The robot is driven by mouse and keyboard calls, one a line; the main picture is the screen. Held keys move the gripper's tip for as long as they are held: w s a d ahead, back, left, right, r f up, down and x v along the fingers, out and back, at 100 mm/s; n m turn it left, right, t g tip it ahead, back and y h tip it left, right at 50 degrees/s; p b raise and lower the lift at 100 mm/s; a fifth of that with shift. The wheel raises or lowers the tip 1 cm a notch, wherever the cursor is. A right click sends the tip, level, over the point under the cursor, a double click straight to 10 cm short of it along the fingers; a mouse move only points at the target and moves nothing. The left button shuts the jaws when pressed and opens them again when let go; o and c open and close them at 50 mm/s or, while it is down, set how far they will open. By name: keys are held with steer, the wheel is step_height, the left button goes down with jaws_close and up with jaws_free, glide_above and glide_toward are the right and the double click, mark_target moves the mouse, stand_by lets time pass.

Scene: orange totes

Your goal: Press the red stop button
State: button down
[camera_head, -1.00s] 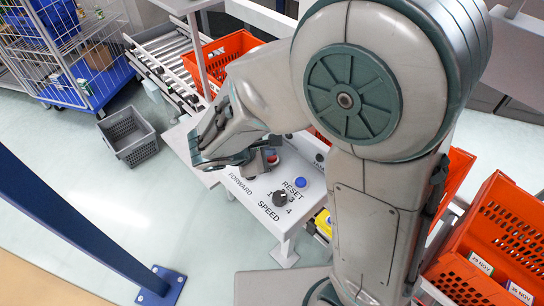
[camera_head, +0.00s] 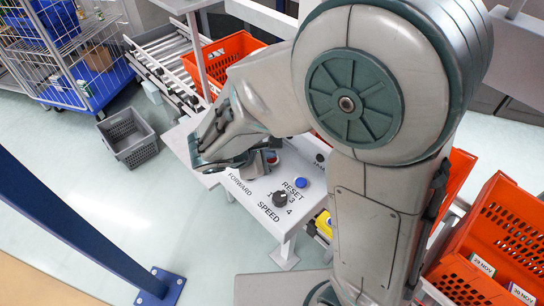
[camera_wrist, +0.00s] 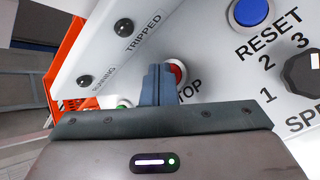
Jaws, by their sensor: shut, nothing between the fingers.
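The red stop button (camera_wrist: 178,75) sits in a pale round collar on the white control panel, beside lettering of which "TOP" shows. In the wrist view my gripper (camera_wrist: 160,75) is shut and empty. Its dark fingers overlap the button's left part, and whether they touch it cannot be told. In the head view a bit of the red button (camera_head: 272,157) shows beside my gripper (camera_head: 262,167), which is low over the panel.
The blue RESET button (camera_wrist: 252,12) and black SPEED knob (camera_wrist: 301,72) lie right of the stop button. A green button (camera_wrist: 124,103) is partly hidden by my gripper. Orange totes (camera_head: 505,225) stand at the right, and a grey crate (camera_head: 127,137) is on the floor.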

stand_by(0.4)
steer(key=shift+r+p, duration=0.6)
steer(key=shift+r, duration=0.25)
steer(key=shift+r+p, duration=1.85)
steer(key=shift+r, duration=0.7)
steer(key=s+d+r+m+g+y, duration=0.3)
steer(key=s+d+r+m+y, duration=0.3)
steer(key=s+d+m, duration=0.6)
steer(key=shift+d+r+m, duration=0.5)
steer(key=shift+r+m, duration=0.15)
steer(key=shift+m, duration=2.45)
